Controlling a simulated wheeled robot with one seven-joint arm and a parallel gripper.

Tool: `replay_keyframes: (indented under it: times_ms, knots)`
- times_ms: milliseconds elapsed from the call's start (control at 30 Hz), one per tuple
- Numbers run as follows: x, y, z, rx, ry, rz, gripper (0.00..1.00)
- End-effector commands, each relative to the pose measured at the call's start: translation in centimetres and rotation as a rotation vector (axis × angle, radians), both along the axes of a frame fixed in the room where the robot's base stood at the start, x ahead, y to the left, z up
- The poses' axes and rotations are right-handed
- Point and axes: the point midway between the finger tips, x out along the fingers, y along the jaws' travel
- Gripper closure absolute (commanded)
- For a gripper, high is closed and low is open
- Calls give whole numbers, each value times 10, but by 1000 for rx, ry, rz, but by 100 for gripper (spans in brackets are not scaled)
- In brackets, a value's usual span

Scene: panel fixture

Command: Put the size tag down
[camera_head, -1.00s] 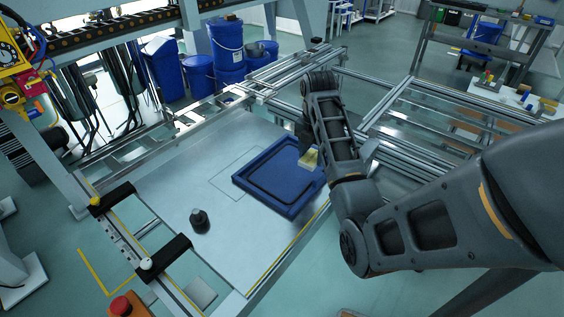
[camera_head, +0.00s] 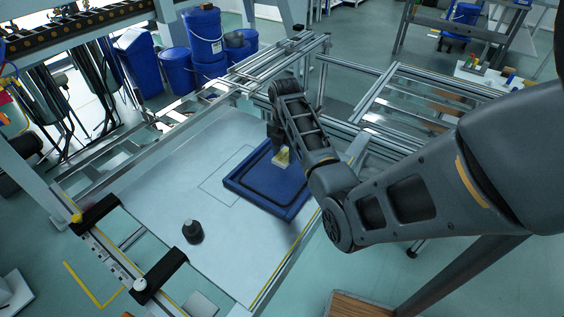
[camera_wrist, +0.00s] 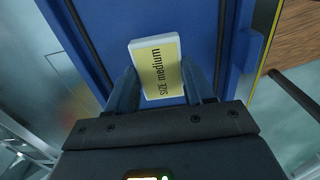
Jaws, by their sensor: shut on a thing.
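The size tag (camera_wrist: 157,68) is a small pale yellow block with a white edge, marked "SIZE medium" in the wrist view. My gripper (camera_wrist: 160,88) is shut on it, one finger at each side. In the head view the tag (camera_head: 282,157) shows over the far part of the blue tray (camera_head: 257,197). My gripper (camera_head: 277,140) is partly hidden by my arm there. The tray also fills much of the wrist view (camera_wrist: 100,22). I cannot tell whether the tag touches the tray floor.
The tray lies on a light panel table (camera_head: 220,240) with a thin rectangle outline beside it. A dark knob-like piece (camera_head: 192,231) stands at the front left. Metal rails (camera_head: 270,65) run behind, and a black clamp bar (camera_head: 160,277) edges the left. The panel between is clear.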

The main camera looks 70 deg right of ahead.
Motion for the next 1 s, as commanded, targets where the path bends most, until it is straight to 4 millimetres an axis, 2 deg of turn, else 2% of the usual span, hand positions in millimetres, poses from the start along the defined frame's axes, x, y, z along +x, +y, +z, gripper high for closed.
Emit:
replay_keyframes:
  times_ms: [167, 433, 867, 900, 1000]
  knots:
    - [7, 4, -8, 0, 1, 0, 82]
    - [7, 4, -42, 1, 1, 0, 82]
    - [7, 4, -49, 0, 1, 0, 82]
    - [7, 4, -48, 0, 0, 0, 45]
    - [7, 4, -48, 0, 0, 0, 35]
